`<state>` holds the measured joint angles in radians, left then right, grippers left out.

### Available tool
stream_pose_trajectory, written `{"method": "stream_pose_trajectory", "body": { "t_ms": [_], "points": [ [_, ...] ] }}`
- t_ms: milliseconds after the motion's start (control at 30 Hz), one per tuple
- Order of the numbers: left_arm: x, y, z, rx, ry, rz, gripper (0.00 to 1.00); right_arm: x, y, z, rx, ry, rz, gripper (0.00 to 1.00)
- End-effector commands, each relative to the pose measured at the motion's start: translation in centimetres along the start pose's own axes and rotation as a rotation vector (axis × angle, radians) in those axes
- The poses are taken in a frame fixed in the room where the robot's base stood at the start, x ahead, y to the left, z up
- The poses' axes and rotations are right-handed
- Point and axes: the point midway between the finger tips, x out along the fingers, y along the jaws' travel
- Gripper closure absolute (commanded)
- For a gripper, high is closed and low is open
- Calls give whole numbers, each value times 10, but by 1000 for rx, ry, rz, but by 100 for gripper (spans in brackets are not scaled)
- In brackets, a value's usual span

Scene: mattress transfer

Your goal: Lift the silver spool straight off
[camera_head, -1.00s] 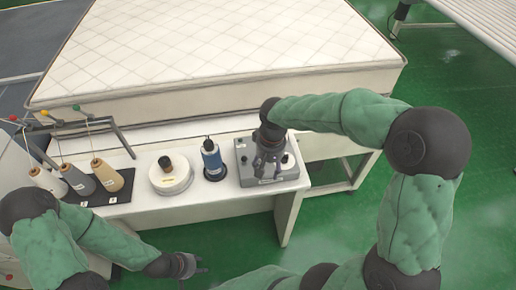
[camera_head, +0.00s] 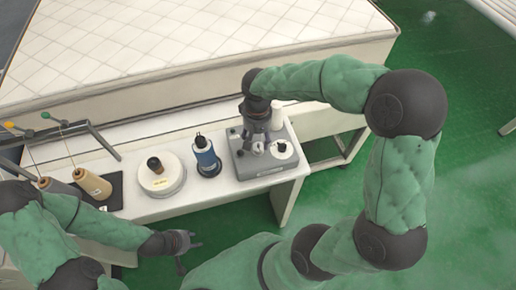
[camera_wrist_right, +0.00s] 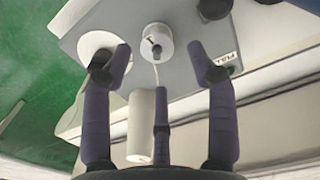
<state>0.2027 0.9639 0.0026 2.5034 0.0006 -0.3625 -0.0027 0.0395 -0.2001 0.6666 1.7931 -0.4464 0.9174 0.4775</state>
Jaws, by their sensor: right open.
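The small silver spool (camera_wrist_right: 155,42) stands upright on the grey box in the right wrist view. In the head view the spool (camera_head: 258,148) is a small pale spot, partly hidden by my right gripper. My right gripper (camera_wrist_right: 162,66) is open, with its dark fingers spread around the near side of the spool and nothing in them. In the head view the right gripper (camera_head: 257,136) hangs fingers down over the box. My left gripper (camera_head: 190,250) is empty and its fingers look apart, in front of the table.
The grey box (camera_head: 250,167) sits on the white table (camera_head: 225,186). A white disc with a dark knob (camera_head: 282,148) is beside the spool. A white cylinder (camera_wrist_right: 141,125) stands close to my right fingers. A blue spool (camera_head: 206,157) and round white container (camera_head: 160,180) are left. A mattress (camera_head: 200,45) lies behind.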

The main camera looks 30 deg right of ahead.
Motion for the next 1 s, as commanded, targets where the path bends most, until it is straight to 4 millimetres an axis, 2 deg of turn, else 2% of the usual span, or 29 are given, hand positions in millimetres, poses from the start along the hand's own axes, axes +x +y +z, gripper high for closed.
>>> {"method": "stream_pose_trajectory", "body": {
  "t_ms": [400,633,667,833,1000],
  "points": [
    [16,-6,-1,0,0,0,60,50,1,4,-1,-2,0,42],
    [15,-5,-1,0,0,0,60,50,1,3,-1,0,0,42],
    [15,-5,-1,0,0,0,60,50,1,3,-1,0,0,44],
    [15,-5,-1,0,1,0,60,50,1,3,-1,-1,0,92],
    [15,-6,-1,0,0,0,60,50,1,3,-1,-1,0,94]
  ]
}}
